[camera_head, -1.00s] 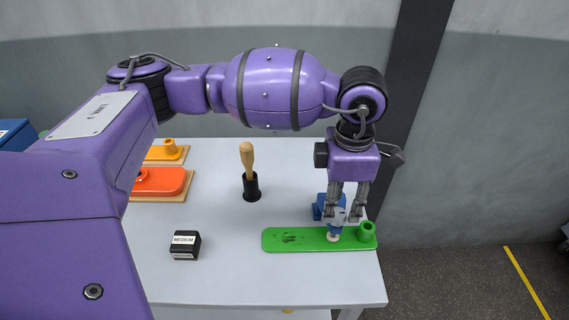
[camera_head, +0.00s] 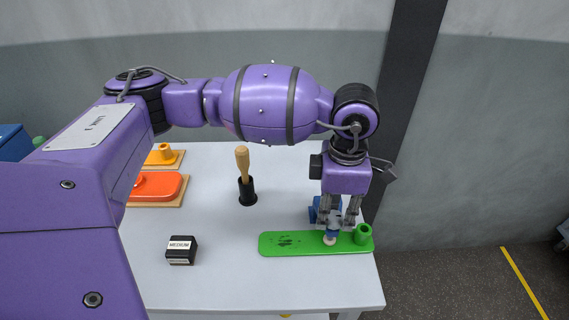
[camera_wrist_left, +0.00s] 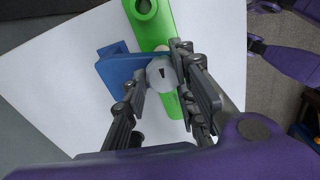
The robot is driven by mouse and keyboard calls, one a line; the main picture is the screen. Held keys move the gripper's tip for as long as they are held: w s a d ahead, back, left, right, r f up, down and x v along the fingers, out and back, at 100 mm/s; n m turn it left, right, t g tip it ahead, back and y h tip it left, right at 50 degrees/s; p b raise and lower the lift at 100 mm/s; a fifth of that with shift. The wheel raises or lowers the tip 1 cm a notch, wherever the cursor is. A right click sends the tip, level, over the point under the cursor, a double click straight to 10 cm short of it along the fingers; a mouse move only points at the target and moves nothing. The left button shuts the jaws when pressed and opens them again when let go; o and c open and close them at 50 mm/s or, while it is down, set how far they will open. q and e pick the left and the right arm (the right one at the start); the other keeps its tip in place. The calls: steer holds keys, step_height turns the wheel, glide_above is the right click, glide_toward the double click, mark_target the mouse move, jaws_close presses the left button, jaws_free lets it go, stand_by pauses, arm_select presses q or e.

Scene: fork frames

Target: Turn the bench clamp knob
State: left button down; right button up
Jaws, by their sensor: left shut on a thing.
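The bench clamp (camera_head: 316,213) is blue and stands at the right end of the table, by the green board (camera_head: 285,243). In the left wrist view the clamp's blue body (camera_wrist_left: 116,70) lies beside the board (camera_wrist_left: 153,28). The grey round knob (camera_wrist_left: 161,74) with a dark mark sits between my left fingers. My left gripper (camera_head: 338,222) points down and is shut on the knob from both sides; it also shows in the left wrist view (camera_wrist_left: 160,85). Under the knob, a pale pad (camera_head: 330,240) is over the green board. My right gripper is out of view.
A wooden-handled tool (camera_head: 242,163) stands in a black holder (camera_head: 247,192). A black block (camera_head: 181,251) labelled MEDIUM sits at the front left. An orange-red piece (camera_head: 156,186) and a yellow-orange piece (camera_head: 161,155) lie at the left. The table's front middle is clear.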

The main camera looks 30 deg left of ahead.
arm_select(q)
steer(key=shift+w+a+r, duration=0.1)
steer(key=shift+w+r, duration=0.1)
steer(key=shift+w, duration=0.1)
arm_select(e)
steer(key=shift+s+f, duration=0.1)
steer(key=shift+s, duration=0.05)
arm_select(q)
steer(key=c, duration=1.6)
jaws_free()
steer(key=shift+w, duration=0.1)
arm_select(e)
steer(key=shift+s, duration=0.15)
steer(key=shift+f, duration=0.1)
arm_select(q)
step_height(320, 180, up, 12)
